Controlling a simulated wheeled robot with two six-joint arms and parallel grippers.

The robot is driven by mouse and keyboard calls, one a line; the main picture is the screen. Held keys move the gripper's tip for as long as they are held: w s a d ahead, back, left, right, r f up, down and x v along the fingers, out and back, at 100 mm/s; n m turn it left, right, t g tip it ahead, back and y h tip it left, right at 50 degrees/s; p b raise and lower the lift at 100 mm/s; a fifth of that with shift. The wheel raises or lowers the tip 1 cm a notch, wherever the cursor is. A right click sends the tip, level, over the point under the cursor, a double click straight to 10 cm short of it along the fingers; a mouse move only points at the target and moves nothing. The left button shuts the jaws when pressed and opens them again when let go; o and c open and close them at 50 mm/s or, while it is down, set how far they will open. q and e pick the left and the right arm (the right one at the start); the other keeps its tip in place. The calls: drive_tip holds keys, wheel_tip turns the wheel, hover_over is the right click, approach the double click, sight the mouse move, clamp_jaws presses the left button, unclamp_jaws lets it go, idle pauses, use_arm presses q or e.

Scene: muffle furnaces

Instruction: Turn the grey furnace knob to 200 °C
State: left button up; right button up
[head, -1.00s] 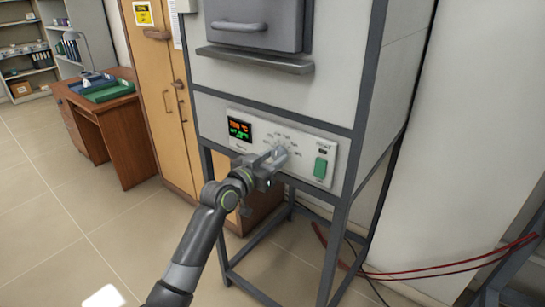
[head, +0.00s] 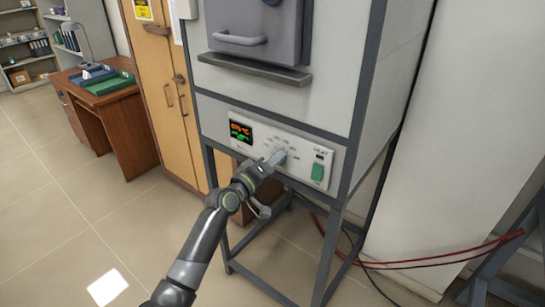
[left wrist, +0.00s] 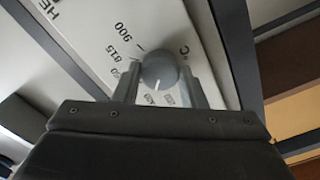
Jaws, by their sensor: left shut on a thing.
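The grey furnace knob (head: 279,156) is on the white control panel (head: 300,146) of the furnace, partly hidden by my gripper in the head view. My left gripper (head: 272,161) is shut on it. In the left wrist view the round knob (left wrist: 159,70) sits between the two fingers of the left gripper (left wrist: 158,88). A short white mark on the knob points down in that picture, away from the printed 900 and 815. The labels near the mark are too small or covered to read surely. My right gripper is not in view.
A lit display (head: 240,132) with orange and green digits is left of the knob; its digits are blurred. A green switch (head: 318,172) is to the right. The furnace door handle (head: 239,39) is above. Red cables (head: 440,260) lie at the right.

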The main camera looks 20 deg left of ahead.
use_arm(q)
drive_tip(key=shift+r+n+p, duration=0.1)
drive_tip(key=shift+n+p, duration=1.3)
drive_tip(key=shift+n, duration=1.5)
drive_tip(key=o, duration=1)
drive_tip(key=b+v, duration=0.1)
drive_tip(key=v, duration=1.6)
drive_tip(key=shift+s, duration=0.15)
drive_tip(key=shift+a, duration=0.1)
